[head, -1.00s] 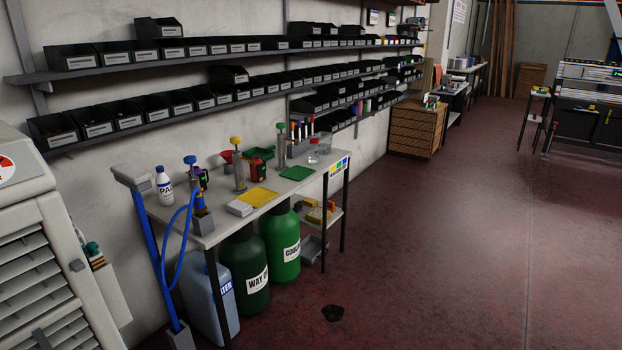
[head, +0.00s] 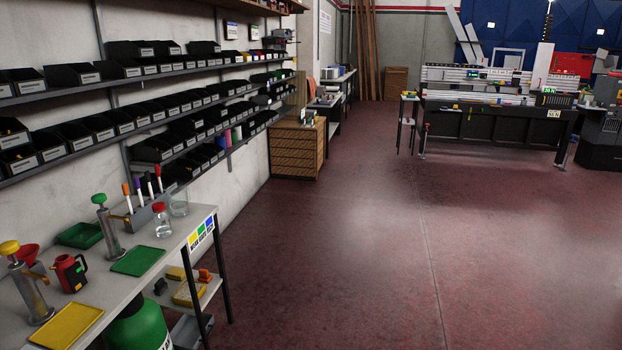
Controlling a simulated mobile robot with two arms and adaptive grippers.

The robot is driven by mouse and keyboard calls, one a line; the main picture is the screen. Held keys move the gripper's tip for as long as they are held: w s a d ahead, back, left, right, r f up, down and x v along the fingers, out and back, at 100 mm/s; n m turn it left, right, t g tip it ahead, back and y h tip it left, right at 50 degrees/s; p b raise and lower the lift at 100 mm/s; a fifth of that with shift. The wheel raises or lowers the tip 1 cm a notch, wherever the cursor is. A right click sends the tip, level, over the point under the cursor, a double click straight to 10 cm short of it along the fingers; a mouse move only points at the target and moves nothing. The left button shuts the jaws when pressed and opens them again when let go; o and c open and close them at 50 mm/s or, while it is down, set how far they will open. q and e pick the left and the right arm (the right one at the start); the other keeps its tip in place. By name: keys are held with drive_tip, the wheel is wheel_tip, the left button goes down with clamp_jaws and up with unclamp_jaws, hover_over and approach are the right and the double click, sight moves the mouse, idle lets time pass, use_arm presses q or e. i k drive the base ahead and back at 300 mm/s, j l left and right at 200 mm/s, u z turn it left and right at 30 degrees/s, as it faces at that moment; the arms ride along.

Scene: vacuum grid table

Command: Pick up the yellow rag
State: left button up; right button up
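I cannot clearly make out a yellow rag in the head view. A flat yellow tray-like piece (head: 66,326) lies on the grey bench at the lower left. Yellow blocks (head: 188,294) sit on the shelf under the bench top. The far machine table (head: 490,128) carries several small items, too small to tell apart. A narrow stand (head: 409,112) beside it holds small coloured things. Neither of my grippers shows.
The grey bench (head: 120,290) holds a green tray (head: 138,260), a red can (head: 70,273), pump bottles and a glass jar (head: 162,222). Bin shelves line the left wall. A wooden cabinet (head: 297,148) stands beyond. The dark red floor (head: 380,260) is open.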

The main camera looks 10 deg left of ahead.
sight(174, 273)
drive_tip(key=i+l+u, duration=0.1)
drive_tip(key=i, duration=1.7)
drive_tip(key=i+u, duration=0.15)
drive_tip(key=i, duration=0.35)
drive_tip(key=i+l+u, duration=0.2)
drive_tip(key=i, duration=0.3)
drive_tip(key=i+l+u, duration=0.15)
drive_tip(key=i, duration=0.35)
drive_tip(key=i+u, duration=0.2)
drive_tip(key=u, duration=0.25)
drive_tip(key=i+l+u, duration=0.1)
drive_tip(key=u, duration=0.4)
drive_tip(key=i+l+u, duration=0.2)
drive_tip(key=u, duration=0.25)
drive_tip(key=i+l+u, duration=0.2)
drive_tip(key=u, duration=0.3)
